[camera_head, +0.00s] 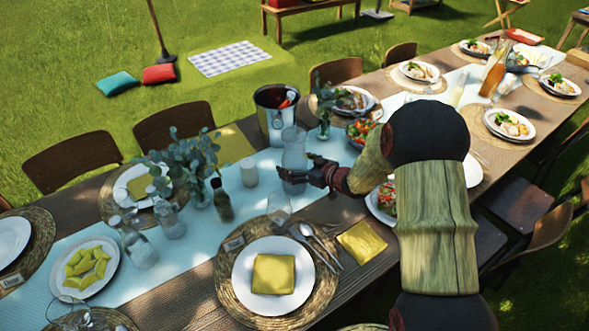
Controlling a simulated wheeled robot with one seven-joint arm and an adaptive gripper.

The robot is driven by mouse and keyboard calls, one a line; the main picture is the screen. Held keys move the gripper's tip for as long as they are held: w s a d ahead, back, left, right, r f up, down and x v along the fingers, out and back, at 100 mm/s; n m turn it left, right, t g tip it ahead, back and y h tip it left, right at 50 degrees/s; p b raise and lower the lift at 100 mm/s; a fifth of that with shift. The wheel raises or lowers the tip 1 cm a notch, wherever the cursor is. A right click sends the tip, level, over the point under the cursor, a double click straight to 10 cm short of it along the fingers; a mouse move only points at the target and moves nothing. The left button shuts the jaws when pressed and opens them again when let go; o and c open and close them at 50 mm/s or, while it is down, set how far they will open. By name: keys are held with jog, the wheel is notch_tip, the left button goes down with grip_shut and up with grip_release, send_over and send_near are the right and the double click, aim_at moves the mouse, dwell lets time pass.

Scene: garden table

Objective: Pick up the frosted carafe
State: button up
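The frosted carafe (294,150) is a tall, pale, see-through vessel standing upright on the light table runner, just left of the middle of the picture. My gripper (299,168) reaches in from the right at the carafe's lower body. Its dark fingers are apart, one across the front of the carafe and the other at its far right side. Whether the fingers touch the glass cannot be told. The lower part of the carafe is partly covered by the near finger.
A metal ice bucket (276,112) stands close behind the carafe. A white candle (249,172), a dark bottle (222,200) and a drinking glass (279,205) stand to the left and front. A salad bowl (362,131) and a leafy vase (323,124) are behind my gripper.

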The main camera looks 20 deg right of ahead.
jog(key=c, duration=1.7)
jog(key=shift+r, duration=0.1)
jog(key=shift+c, duration=0.8)
jog(key=shift+w+r, duration=0.1)
jog(key=shift+r, duration=0.05)
